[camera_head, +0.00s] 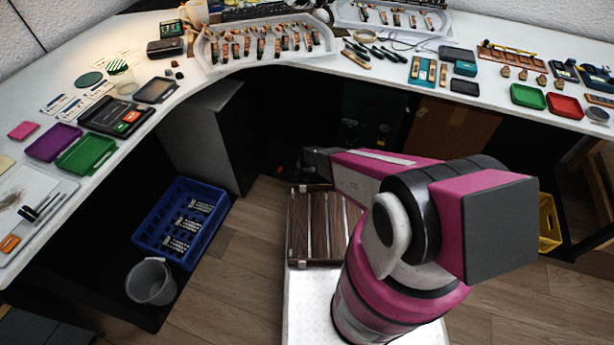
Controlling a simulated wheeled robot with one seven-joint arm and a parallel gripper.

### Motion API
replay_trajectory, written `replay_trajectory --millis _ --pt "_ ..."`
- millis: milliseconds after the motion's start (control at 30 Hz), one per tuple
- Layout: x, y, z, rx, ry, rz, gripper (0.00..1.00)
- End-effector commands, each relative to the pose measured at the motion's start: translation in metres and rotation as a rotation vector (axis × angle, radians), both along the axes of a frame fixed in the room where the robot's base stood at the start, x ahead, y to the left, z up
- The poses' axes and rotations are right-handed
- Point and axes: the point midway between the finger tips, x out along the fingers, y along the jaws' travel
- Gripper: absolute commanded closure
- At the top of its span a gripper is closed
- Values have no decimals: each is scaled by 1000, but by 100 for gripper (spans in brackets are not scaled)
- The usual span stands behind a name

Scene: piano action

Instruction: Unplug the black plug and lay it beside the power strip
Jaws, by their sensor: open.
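I cannot make out the power strip or the black plug for certain. A thin pale cable (405,42) loops on the back worktop, near several slim dark-handled tools (370,50); what its ends join to is too small to tell. My gripper (304,160) is small and dark at the far end of my pink arm, over the floor area in front of the desk and well below and apart from the worktop items. It is open, and nothing shows held in it.
The white worktop (205,82) curves around me, crowded with trays and small parts. A purple tray (54,142) and a green tray (87,153) lie at left. A blue crate (150,238) and a grey bucket (151,283) stand low at left. Wooden floor (225,300) is clear beside them.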

Motion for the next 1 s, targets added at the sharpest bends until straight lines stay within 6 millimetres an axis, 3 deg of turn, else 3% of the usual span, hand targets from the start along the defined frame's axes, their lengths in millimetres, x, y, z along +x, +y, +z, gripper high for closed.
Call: replay_trajectory --millis 933,1000 --pt "0 0 1 0 0 0 14" --pt "0 0 1 0 0 0 37"
